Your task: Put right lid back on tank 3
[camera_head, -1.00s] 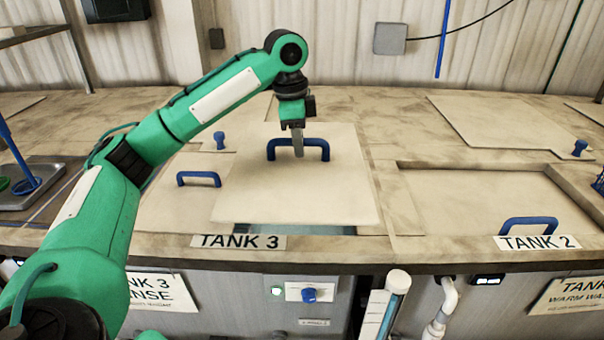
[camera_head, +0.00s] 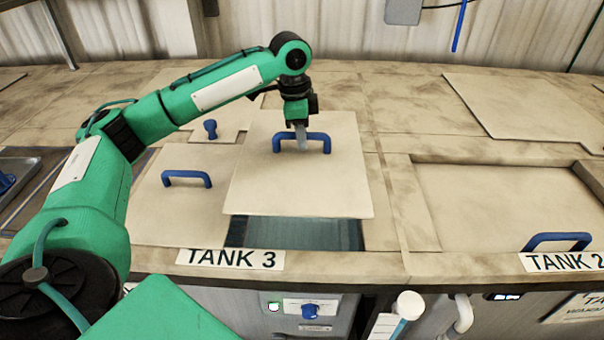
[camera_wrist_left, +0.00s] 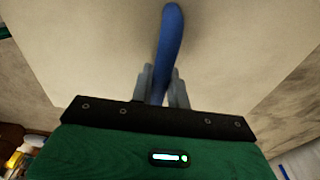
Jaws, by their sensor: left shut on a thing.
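The right lid of tank 3 (camera_head: 300,190) is a flat beige panel with a blue handle (camera_head: 318,135). My left gripper (camera_head: 301,140) is shut on that handle from above; the wrist view shows both fingers (camera_wrist_left: 160,85) on either side of the blue bar. The lid covers the back of the tank 3 opening (camera_head: 295,232), whose dark front strip shows between the lid's front edge and the rim. Whether the lid touches the deck is unclear. The left lid (camera_head: 170,218) with its own blue handle (camera_head: 187,178) lies beside it, partly overlapped in view. My right gripper is not in view.
The TANK 3 label (camera_head: 230,259) is on the front rim. Tank 2's lid (camera_head: 505,215) lies in a recess at right with a blue handle (camera_head: 557,241). A blue knob (camera_head: 210,129) stands behind the left lid. Another beige panel (camera_head: 535,105) lies at back right.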

